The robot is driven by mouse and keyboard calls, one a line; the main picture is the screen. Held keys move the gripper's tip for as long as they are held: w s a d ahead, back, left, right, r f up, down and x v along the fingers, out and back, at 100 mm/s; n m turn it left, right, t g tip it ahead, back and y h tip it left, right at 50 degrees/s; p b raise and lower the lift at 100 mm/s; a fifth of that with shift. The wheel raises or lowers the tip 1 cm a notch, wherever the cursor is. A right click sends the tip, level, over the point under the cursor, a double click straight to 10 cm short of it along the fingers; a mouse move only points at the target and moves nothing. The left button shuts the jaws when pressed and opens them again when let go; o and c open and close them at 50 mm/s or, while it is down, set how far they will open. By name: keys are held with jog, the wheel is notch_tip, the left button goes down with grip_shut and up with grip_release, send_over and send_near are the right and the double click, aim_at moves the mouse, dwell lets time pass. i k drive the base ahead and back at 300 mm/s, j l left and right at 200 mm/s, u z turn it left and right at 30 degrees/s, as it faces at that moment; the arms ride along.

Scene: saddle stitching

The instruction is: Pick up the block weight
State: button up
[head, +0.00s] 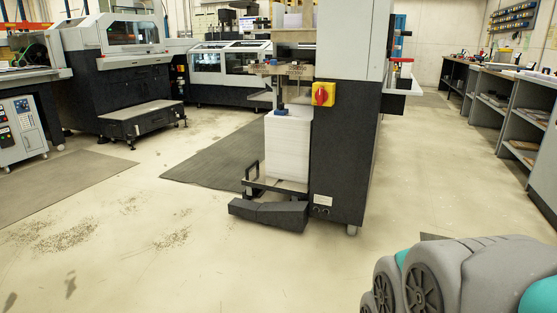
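I cannot make out the block weight for certain. A small dark blue object (281,111) rests on top of a tall white paper stack (287,148), below the feeder of the grey machine; it is too small to tell whether it is the block weight. My gripper is not in view. Only grey and teal links of my own arm show at the bottom right.
The dark grey machine column (345,150) with a red and yellow switch (323,95) stands right of the stack. A dark pedal-like step (268,214) juts out in front. Grey shelves (500,110) line the right side. The pale floor (200,265) in front is open.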

aim_at(281, 110)
jog(key=i+l+z, duration=0.1)
jog(key=i, duration=0.85)
jog(key=i+l, duration=0.15)
jog(key=i, duration=0.8)
jog(key=l+z, duration=0.05)
